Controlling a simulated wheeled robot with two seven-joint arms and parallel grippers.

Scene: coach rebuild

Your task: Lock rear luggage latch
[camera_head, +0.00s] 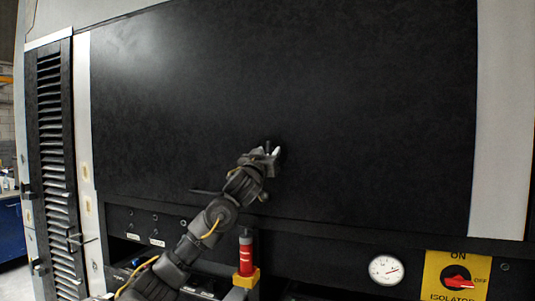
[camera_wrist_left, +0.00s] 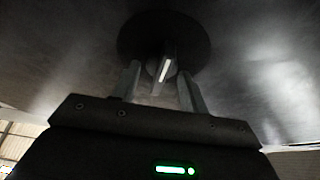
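The rear luggage latch (camera_wrist_left: 165,70) shows in the left wrist view as a dark round plate with a narrow tab, its face bright, standing out from the middle. My left gripper (camera_wrist_left: 161,86) is open, one finger on each side of the tab; I see gaps and no clear grip on it. In the head view my left gripper (camera_head: 263,156) is at the lower middle of the large black panel (camera_head: 330,90) and mostly hides the latch. My right gripper is not in view.
Below the panel are a red cylinder (camera_head: 246,258) in a yellow holder, a round white gauge (camera_head: 386,269) and a yellow isolator plate (camera_head: 455,275) with a red switch. A louvred black door (camera_head: 52,150) stands at the left. The panel's face is otherwise clear.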

